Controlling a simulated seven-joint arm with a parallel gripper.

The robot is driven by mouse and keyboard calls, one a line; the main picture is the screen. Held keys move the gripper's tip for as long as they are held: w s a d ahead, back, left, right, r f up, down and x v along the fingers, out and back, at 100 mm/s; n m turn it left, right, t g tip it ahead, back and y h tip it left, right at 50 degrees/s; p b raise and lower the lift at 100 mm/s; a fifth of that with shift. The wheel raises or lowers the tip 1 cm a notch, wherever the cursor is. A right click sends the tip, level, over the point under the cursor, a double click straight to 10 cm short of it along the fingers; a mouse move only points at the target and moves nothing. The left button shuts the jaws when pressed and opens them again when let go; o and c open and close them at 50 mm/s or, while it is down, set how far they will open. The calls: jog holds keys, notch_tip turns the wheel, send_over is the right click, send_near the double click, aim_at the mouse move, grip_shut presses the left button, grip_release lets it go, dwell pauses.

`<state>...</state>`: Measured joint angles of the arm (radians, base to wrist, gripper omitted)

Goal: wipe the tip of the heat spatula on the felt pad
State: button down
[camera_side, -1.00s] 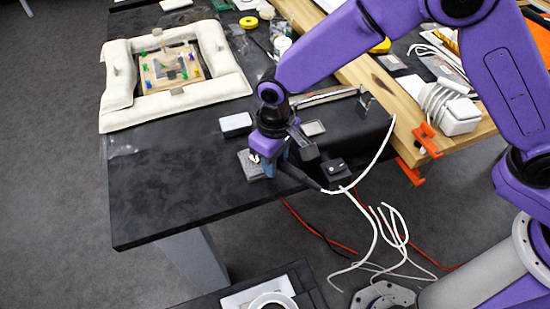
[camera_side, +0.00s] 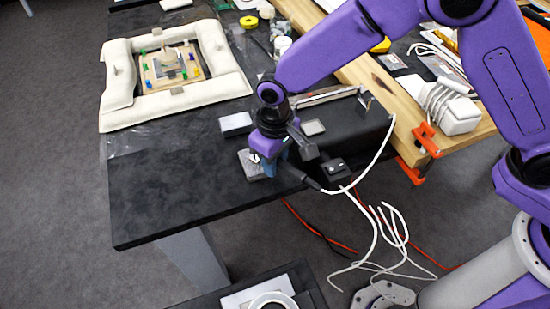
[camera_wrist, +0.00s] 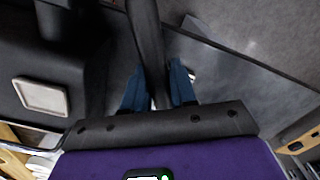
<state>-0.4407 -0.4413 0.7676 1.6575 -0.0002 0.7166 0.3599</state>
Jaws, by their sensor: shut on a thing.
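My gripper (camera_side: 270,163) is low over the near part of the black table and shut on the heat spatula. The spatula's black handle (camera_side: 298,175) slopes down to the right from the fingers, with a white cable at its end. In the wrist view the dark handle (camera_wrist: 148,45) passes between my blue fingertips (camera_wrist: 158,90). The grey felt pad (camera_side: 246,160) lies on the table at the fingers, partly hidden by them. The spatula tip is hidden in the side view, so I cannot tell whether it touches the pad.
A cream padded frame (camera_side: 117,70) surrounds a small board with coloured clips at the back left. A white-topped block (camera_side: 236,122) stands just behind my gripper. A black box (camera_side: 333,170) and cables are to the right. The table's front left is clear.

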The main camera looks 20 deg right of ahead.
jog(key=shift+f, duration=0.15)
dwell(0.5)
jog(key=shift+w, duration=0.15)
jog(key=shift+w, duration=0.35)
jog(key=shift+w, duration=0.1)
jog(key=shift+w, duration=0.9)
jog(key=shift+s, duration=1.05)
